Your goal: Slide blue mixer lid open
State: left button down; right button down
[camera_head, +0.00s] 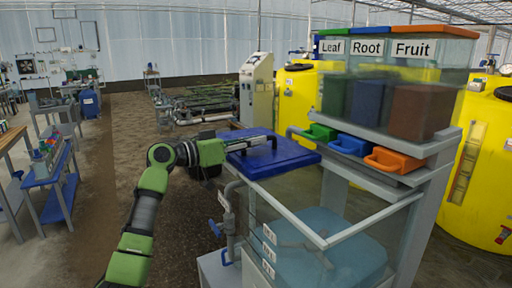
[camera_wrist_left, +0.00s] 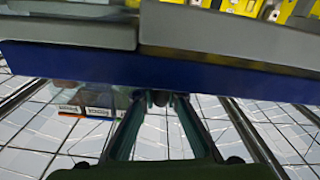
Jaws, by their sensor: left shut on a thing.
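The blue mixer lid (camera_head: 285,158) lies flat over the back left part of the clear mixer tank (camera_head: 325,243). The front part of the tank is uncovered, and bluish contents show inside. A dark handle bar stands on top of the lid. My left gripper (camera_head: 240,146) reaches in from the left, low over the lid, and is shut on the handle. In the left wrist view the lid is a blue slab (camera_wrist_left: 230,78) across the picture, and the fingers (camera_wrist_left: 164,100) converge at its edge, partly hiding the handle. My right gripper is not in view.
Clear bins labelled Leaf, Root and Fruit (camera_head: 412,49) stand on a shelf at the right, above green, blue and orange scoops (camera_head: 393,160). A pipe with a blue valve (camera_head: 227,225) stands at the tank's left. Yellow tanks (camera_head: 481,165) stand behind. The floor (camera_head: 120,130) at left is open.

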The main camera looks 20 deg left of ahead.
pick_arm(q)
jog(key=c, duration=2.1)
grip_release()
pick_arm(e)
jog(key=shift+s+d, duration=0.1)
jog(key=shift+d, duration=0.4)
pick_arm(q)
jog(key=shift+s, duration=0.15)
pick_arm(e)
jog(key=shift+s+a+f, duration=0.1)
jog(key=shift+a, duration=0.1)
pick_arm(q)
jog(key=v, duration=1.2)
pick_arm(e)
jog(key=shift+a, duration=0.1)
